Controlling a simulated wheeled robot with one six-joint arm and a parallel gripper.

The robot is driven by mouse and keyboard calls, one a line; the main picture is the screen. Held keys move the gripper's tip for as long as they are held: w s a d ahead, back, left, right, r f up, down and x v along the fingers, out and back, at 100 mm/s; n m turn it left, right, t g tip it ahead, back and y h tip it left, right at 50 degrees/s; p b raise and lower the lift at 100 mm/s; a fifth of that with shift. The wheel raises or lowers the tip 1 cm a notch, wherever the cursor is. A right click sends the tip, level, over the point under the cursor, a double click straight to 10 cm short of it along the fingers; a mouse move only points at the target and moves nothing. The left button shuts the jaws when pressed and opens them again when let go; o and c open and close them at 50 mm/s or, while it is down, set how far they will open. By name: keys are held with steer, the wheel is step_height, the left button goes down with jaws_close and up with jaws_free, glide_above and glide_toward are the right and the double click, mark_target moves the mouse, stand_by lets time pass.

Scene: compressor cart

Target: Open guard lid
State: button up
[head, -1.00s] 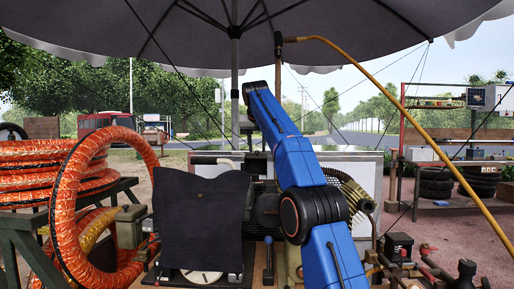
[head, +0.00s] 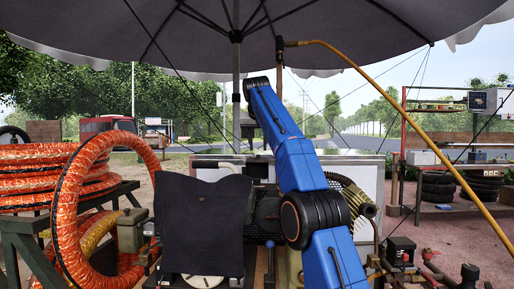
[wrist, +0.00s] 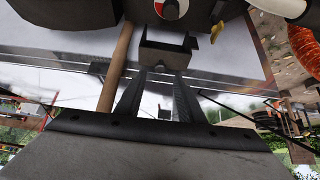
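I cannot pick out the guard lid with certainty. A dark mesh panel (head: 265,207), partly covered by the arm, stands in the middle of the cart in the head view. In the wrist view my gripper (wrist: 160,73) points at a small grey block with dark raised ends (wrist: 165,52). Its two dark fingers are apart, with a gap between them. The tips appear close to the block's near edge; I cannot tell whether they touch. My gripper's fingers cannot be made out in the head view, where the blue arm reaches up and away over the cart.
A black sheet (head: 204,222) hangs at the cart's front, left of the arm. A large orange hose (head: 72,205) is coiled at the left. Brass and dark fittings (head: 402,250) stand at the right. An umbrella pole (head: 236,90) rises behind. A yellow hose (head: 425,125) arcs across the right.

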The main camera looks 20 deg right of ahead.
steer(key=shift+s, duration=0.2)
steer(key=s+a, duration=0.3)
steer(key=s, duration=0.7)
steer(key=shift+s+a, duration=0.2)
steer(key=shift+s, duration=0.1)
steer(key=shift+c, duration=0.3)
steer(key=s+a+r+t+h, duration=0.1)
steer(key=s+r+t+h, duration=0.1)
steer(key=s+r+t, duration=0.3)
steer(key=a+x, duration=0.1)
steer(key=x, duration=1.8)
steer(key=shift+w+f+t, duration=0.25)
steer(key=shift+f+t, duration=0.05)
steer(key=shift+f, duration=0.1)
steer(key=shift+c, duration=0.2)
steer(key=shift+s+a, duration=0.1)
jaws_close()
